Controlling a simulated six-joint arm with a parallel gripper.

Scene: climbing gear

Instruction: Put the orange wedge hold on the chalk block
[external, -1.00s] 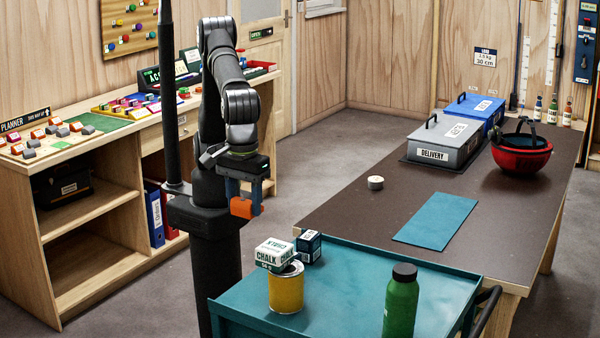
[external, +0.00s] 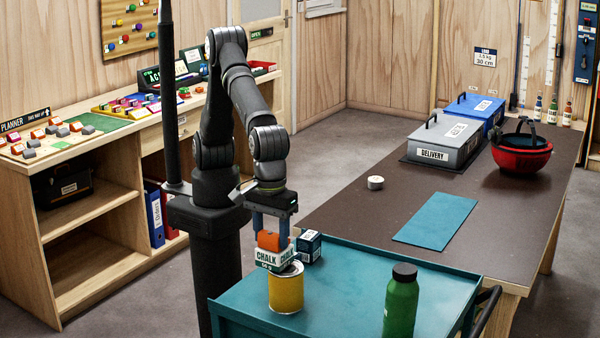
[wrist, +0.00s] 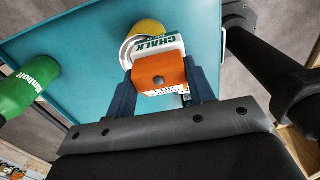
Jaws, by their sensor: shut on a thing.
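The orange wedge hold (external: 268,240) is between the fingers of my gripper (external: 270,238), which is shut on it. In the external view the hold appears right at the top of the white and green chalk block (external: 272,258); I cannot tell whether they touch. The chalk block rests on a yellow can (external: 286,290). In the wrist view the orange hold (wrist: 160,76) sits between the blue fingers and covers part of the chalk block (wrist: 152,48) behind it.
The can stands on a teal trolley top (external: 340,300). A dark blue box (external: 309,246) stands close to the right of the chalk block. A green bottle (external: 401,305) stands farther right. The trolley top between the can and bottle is clear.

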